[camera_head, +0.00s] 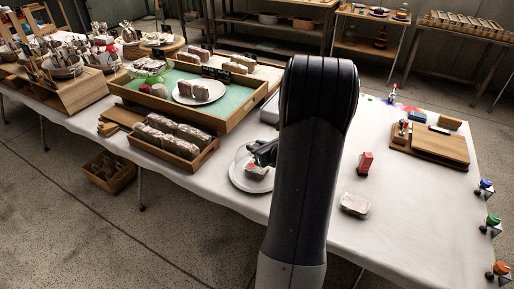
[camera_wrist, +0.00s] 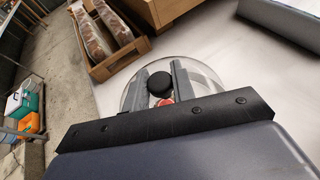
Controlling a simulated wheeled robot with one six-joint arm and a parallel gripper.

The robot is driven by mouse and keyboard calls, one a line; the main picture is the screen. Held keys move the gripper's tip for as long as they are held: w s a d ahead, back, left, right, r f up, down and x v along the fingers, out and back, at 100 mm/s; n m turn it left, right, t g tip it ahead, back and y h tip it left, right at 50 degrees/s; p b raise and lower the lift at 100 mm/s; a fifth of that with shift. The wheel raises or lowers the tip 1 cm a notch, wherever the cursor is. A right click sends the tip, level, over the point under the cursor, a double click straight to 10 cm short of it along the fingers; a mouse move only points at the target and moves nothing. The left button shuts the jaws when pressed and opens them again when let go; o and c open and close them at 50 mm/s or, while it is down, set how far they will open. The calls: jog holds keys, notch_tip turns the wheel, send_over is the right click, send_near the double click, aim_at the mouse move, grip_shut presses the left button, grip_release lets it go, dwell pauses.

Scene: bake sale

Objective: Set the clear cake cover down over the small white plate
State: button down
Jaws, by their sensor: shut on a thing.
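The clear cake cover (camera_wrist: 206,76) is a see-through dome with a round black knob (camera_wrist: 159,83), seen from above in the wrist view. My gripper (camera_wrist: 161,80) has its two grey fingers shut on either side of the knob. In the head view my gripper (camera_head: 263,154) is over the small white plate (camera_head: 240,184), and my arm hides part of this spot. A wrapped item with red on it (camera_head: 256,170) sits on the plate, under the dome. I cannot tell whether the cover's rim touches the plate or hangs just above it.
A wooden crate of wrapped loaves (camera_head: 174,145) stands close to the left of the plate. Behind it is a large green-lined tray (camera_head: 222,114) with another white plate (camera_head: 211,90). A red box (camera_head: 365,163) and a wrapped item (camera_head: 354,204) stand right of my arm.

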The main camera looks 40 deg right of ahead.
jog(key=shift+r, duration=0.1)
jog(key=c, duration=1.6)
grip_release()
jog(key=shift+f, duration=0.25)
jog(key=shift+c, duration=0.2)
jog(key=o, duration=0.5)
jog(key=shift+r, duration=0.1)
jog(key=shift+c, duration=0.2)
jog(key=shift+r, duration=0.15)
jog(key=v, duration=1.2)
jog(key=shift+a, duration=0.1)
